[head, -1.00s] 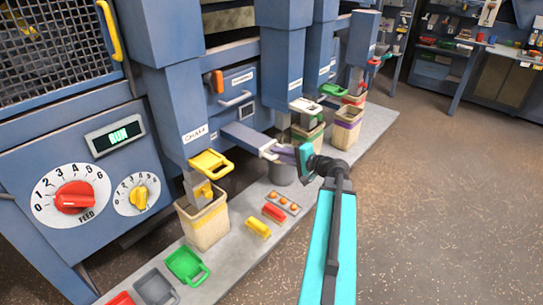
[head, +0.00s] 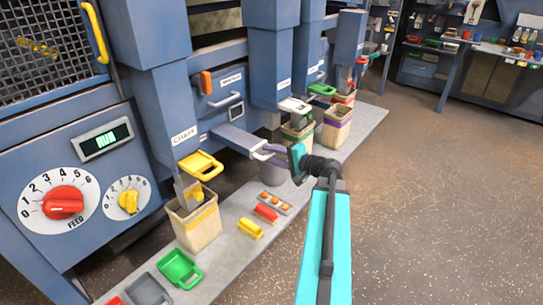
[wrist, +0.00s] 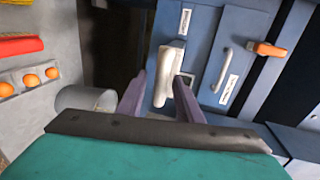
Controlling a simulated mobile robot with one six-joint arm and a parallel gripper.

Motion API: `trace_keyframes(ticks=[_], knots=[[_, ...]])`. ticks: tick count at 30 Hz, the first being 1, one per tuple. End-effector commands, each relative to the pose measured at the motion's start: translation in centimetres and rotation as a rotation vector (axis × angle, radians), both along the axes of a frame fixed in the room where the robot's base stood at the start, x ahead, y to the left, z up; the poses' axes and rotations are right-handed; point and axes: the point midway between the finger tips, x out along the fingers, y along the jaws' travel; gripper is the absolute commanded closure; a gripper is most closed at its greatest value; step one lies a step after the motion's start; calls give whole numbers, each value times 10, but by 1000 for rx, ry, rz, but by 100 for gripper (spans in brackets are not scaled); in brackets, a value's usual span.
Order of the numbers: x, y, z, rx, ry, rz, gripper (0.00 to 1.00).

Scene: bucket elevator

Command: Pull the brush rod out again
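A white handle (head: 262,153), which looks like the end of the brush rod, shows at the outer end of a grey-blue sleeve (head: 236,138) sticking out of the machine. In the wrist view the white handle (wrist: 165,80) lies between the two purple fingers of my gripper (wrist: 160,85). The fingers are apart, with a narrow gap on the handle's left side; the right finger is very close to it, and I cannot tell whether they touch. My gripper (head: 274,155) reaches the handle from the right in the head view. Any brush part is hidden.
A grey cylinder bin (wrist: 88,98) stands just left of the fingers. A door handle (wrist: 222,70) and orange latch (wrist: 270,49) are to the right. Sample bins (head: 195,225) and coloured scoops (head: 178,268) line the platform. Open floor (head: 430,190) lies to the right.

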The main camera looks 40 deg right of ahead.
Motion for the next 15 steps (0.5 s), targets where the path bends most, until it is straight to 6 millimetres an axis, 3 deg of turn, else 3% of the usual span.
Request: trace_keyframes(ticks=[8, 15], knots=[[-16, -2, 4, -1, -1, 0, 67], [-47, -7, 10, 0, 0, -2, 67]])
